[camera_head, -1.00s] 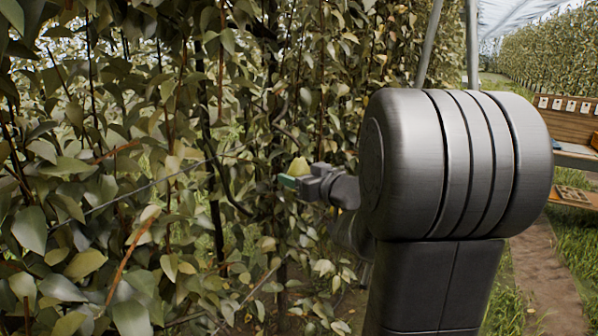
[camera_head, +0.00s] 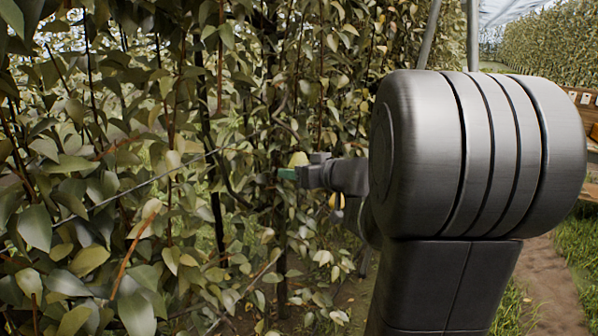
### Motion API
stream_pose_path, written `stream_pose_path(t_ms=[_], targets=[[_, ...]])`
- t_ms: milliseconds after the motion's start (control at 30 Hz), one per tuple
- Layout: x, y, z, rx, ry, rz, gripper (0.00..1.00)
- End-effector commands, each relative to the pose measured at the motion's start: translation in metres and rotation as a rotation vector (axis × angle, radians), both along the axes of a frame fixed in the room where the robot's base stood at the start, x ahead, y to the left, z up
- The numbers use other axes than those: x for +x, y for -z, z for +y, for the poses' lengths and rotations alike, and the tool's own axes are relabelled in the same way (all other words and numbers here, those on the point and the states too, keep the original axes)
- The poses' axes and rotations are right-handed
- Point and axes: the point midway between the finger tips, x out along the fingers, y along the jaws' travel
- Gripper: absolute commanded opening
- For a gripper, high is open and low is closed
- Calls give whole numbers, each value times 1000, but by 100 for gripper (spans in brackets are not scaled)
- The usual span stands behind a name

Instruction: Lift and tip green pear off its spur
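My gripper (camera_head: 288,174), with green fingertips, reaches leftward into the leafy row near the middle of the view. A pale yellow-green pear (camera_head: 298,158) shows just above and behind the fingers. Its lower part is hidden by my gripper, and its spur cannot be made out. I cannot tell whether the fingers are closed on the pear or only beside it. My large grey arm joint covers much of the right side.
Dense leaves and thin branches (camera_head: 90,200) fill the left and middle. A wire (camera_head: 150,182) crosses the row at a slant. A wooden stand (camera_head: 590,128) shows at the right edge, beside a dirt path (camera_head: 545,285) and grass.

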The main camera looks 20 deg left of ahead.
Motion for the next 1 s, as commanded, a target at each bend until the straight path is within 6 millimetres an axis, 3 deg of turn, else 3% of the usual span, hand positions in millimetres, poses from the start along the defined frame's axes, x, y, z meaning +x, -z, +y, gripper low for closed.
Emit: stream_pose_path(t_ms=[1000], targets=[[-9,-4,-6,-82,1,136,30]])
